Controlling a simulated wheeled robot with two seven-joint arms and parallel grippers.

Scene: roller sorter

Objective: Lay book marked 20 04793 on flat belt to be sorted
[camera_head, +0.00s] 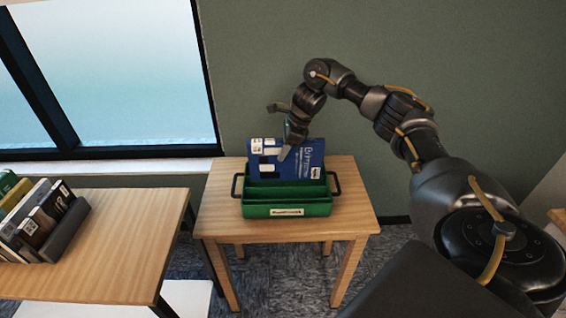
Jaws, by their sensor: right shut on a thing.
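A blue book (300,164) with white labels stands upright in the back of a green crate (287,209) on a small wooden table. The number on its labels is too small to read. My right gripper (284,152) reaches in from the right above the crate and is shut on the top edge of the blue book. The lower part of the book is hidden behind the crate's front compartments. No flat belt is in view. My left gripper is not in view.
The crate has dark side handles and a white label in front. Bare tabletop (228,218) surrounds it. At left, a second table (110,240) bears a rack of books (40,220). A wall and window stand behind.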

